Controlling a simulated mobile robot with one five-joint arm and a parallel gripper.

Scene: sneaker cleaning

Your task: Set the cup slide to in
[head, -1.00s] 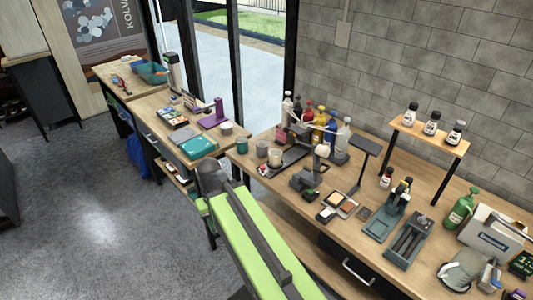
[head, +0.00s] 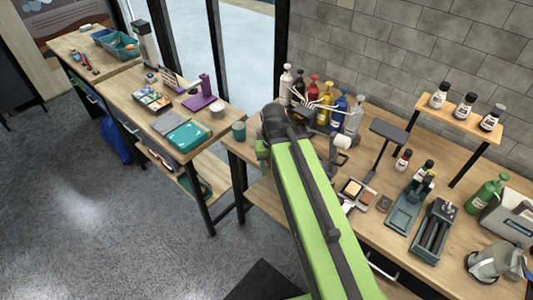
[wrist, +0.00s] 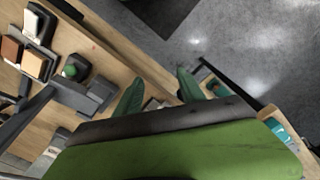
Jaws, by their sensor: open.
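I cannot tell for certain which part is the cup slide. A dark bench device with a pale round knob (head: 342,142) shows beside my arm in the head view, mostly hidden behind it. In the wrist view, a dark device with a green knob (wrist: 72,69) lies left of my gripper. My gripper (wrist: 160,92) has two green fingers, spread apart with nothing between them. It is apart from that device. In the head view my arm reaches over the bench and hides the gripper's tips and the tray area.
A teal cup (head: 239,131) stands near the bench's left end. Several bottles (head: 325,105) stand along the back. A small raised shelf (head: 460,117) and a railed grey fixture (head: 433,233) are to the right. Floor (head: 130,220) is open at left.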

